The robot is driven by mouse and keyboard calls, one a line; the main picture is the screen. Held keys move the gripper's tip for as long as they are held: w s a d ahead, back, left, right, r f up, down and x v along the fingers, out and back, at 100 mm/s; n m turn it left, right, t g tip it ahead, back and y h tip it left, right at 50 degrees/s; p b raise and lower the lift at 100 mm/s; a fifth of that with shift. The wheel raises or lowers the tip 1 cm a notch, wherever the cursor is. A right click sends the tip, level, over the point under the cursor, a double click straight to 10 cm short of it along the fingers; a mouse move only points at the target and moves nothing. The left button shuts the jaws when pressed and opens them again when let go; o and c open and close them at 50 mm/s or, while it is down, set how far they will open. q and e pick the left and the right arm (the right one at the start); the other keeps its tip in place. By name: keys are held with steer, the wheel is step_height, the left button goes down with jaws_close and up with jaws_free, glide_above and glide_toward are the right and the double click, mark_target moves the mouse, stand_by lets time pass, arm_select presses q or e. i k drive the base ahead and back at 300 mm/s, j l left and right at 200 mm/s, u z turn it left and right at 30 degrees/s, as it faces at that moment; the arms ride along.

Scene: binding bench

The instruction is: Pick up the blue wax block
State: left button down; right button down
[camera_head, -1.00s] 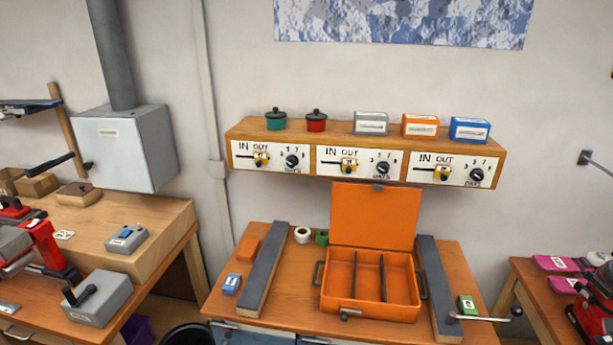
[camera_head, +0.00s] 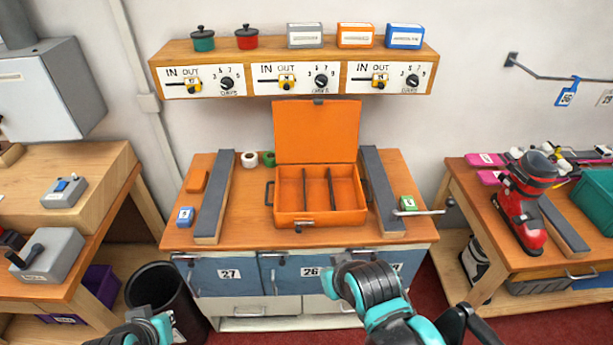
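A small blue block (camera_head: 185,217) with a white label lies on the orange-brown bench top, near its left front edge and left of a long dark bar (camera_head: 212,195). A larger blue labelled box (camera_head: 404,35) stands at the right end of the wall shelf. My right arm rises from the bottom edge, in front of the bench cabinets. A dark part beside it may belong to its gripper, but no fingers can be made out. Nothing of mine touches either blue thing.
An open orange case (camera_head: 293,217) with dividers stands mid-bench. An orange block (camera_head: 197,182), white and green rolls, a second dark bar (camera_head: 381,190) and a green block (camera_head: 407,204) lie around it. A black bin (camera_head: 167,300) stands on the floor at left.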

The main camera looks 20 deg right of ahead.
mark_target(185, 217)
steer(key=i+j+z, duration=0.45)
steer(key=i+j, duration=0.5)
steer(key=j, duration=0.1)
